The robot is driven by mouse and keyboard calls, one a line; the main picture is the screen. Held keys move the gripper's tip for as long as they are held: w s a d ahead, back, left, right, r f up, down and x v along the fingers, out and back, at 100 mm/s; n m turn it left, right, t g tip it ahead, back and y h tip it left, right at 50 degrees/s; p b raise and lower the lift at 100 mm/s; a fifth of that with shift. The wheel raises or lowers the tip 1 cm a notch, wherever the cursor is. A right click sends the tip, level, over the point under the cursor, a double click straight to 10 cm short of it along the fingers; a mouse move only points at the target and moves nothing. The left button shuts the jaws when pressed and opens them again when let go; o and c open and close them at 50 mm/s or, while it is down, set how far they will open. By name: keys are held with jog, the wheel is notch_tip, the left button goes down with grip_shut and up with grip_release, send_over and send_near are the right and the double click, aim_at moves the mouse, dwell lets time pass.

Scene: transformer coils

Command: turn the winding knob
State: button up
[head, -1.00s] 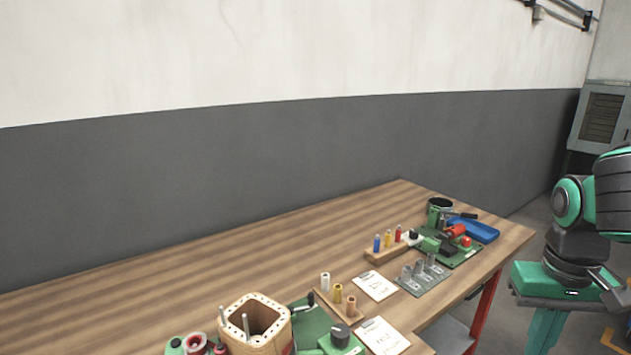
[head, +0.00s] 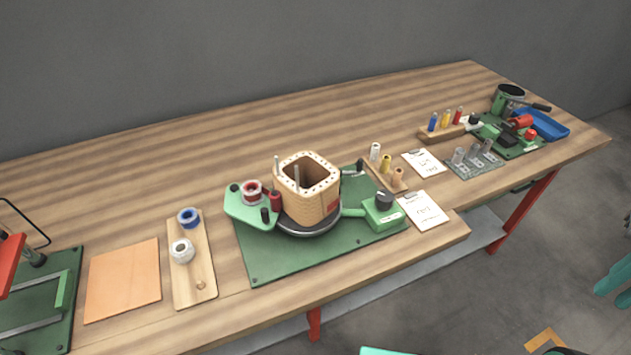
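A black round knob (head: 384,199) sits on top of a small green box (head: 384,217) with a pale label, at the right end of the coil winder's green base plate (head: 262,263). I take this for the winding knob. Left of it, a tan wooden coil former (head: 311,206) with pins stands on a dark round turntable (head: 308,230). A green bracket (head: 242,207) with a red-and-white spool (head: 253,190) is at the former's left. The knob is unobstructed in the head view.
Behind and right of the knob are a wooden rack of small bobbins (head: 386,174) and a white clipboard (head: 424,210). Another green station (head: 510,133) stands far right, beside a blue tray (head: 541,124). A wooden strip with spools (head: 194,272) and an orange sheet (head: 123,281) lie left.

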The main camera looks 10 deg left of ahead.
jog(key=o, duration=0.5)
jog(key=shift+s+r, duration=0.15)
jog(key=shift+s, duration=0.15)
jog(key=shift+o, duration=1.1)
jog(key=shift+s+a+r, duration=0.15)
jog(key=shift+s+r, duration=0.1)
jog(key=shift+r, duration=0.05)
jog(key=w+a+r+n, duration=0.2)
jog(key=w+a+n, duration=0.3)
jog(key=w+n, duration=0.3)
jog(key=n, duration=2)
send_near(385, 195)
notch_tip(385, 195, down, 8)
jog(key=shift+s+f, duration=0.1)
jog(key=shift+f, duration=0.15)
jog(key=c, duration=1)
